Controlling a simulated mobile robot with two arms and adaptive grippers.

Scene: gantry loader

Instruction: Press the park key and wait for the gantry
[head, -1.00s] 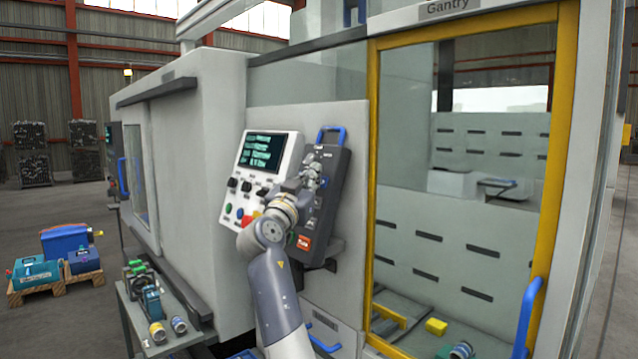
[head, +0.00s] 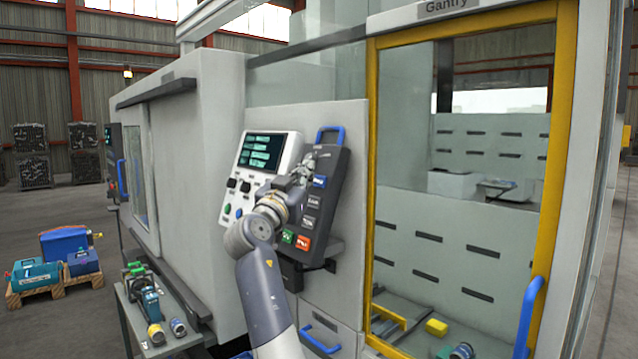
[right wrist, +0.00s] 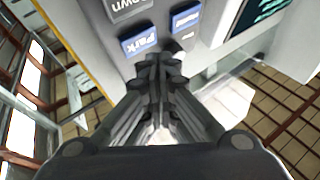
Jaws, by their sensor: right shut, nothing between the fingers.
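The dark key panel (head: 335,190) with a blue handle on top leans beside the white screen console. The blue Park key (right wrist: 139,40) shows in the right wrist view, and a blue key (head: 320,181) shows just right of my gripper in the head view. My right gripper (head: 308,165) is shut and empty in front of the panel's upper part. In the wrist view its fingertips (right wrist: 158,62) are close to the Park key's lower edge; I cannot tell whether they touch. The Gantry sign (head: 447,6) is above the yellow-framed door. My left gripper is out of view.
A second blue key (right wrist: 186,18) sits beside Park, with a grey Down key (right wrist: 130,8) behind. Green (head: 288,236) and orange (head: 303,243) keys lie lower on the panel. A blue door handle (head: 528,315) sticks out at right. A parts cart (head: 150,305) stands at lower left.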

